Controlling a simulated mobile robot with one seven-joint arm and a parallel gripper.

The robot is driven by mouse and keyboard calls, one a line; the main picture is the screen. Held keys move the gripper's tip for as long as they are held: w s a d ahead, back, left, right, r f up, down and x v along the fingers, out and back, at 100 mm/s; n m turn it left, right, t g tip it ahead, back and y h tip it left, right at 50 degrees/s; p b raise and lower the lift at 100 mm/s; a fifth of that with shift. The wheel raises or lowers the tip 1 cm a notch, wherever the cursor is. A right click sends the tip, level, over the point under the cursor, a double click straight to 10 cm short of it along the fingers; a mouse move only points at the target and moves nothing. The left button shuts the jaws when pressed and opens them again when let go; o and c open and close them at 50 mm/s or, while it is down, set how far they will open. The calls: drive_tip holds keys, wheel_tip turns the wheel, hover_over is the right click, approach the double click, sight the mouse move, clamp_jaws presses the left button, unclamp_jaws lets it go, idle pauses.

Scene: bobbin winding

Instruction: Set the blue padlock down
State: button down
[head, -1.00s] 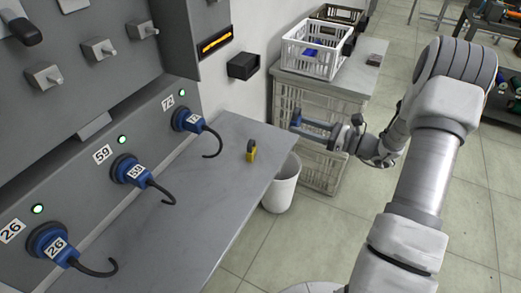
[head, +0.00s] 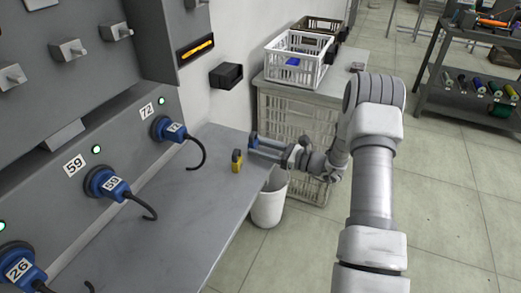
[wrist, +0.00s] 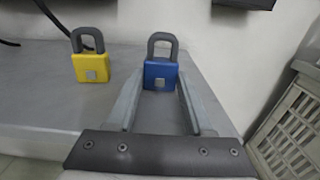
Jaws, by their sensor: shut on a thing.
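The blue padlock (wrist: 160,75) with a grey shackle is upright between the fingertips of my gripper (wrist: 161,82) in the wrist view. My gripper is shut on it. In the head view my gripper (head: 256,143) reaches in from the right at the far end of the grey shelf (head: 190,217). The blue padlock shows there as a small blue patch (head: 253,139). A yellow padlock (wrist: 91,67) stands upright to the left of the blue one, apart from it, and on the shelf in the head view (head: 237,161). I cannot tell whether the blue padlock touches the shelf.
Blue plugs with dark hooks, numbered 72 (head: 168,129), 59 (head: 103,184) and 26 (head: 20,270), line the panel behind the shelf. A white bin (head: 268,207) stands below the shelf's end. A white crate (head: 294,57) sits beyond. The shelf's middle is clear.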

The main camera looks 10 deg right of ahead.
drive_tip(key=c, duration=0.8)
unclamp_jaws()
drive_tip(key=shift+f, duration=0.15)
drive_tip(key=o, duration=0.5)
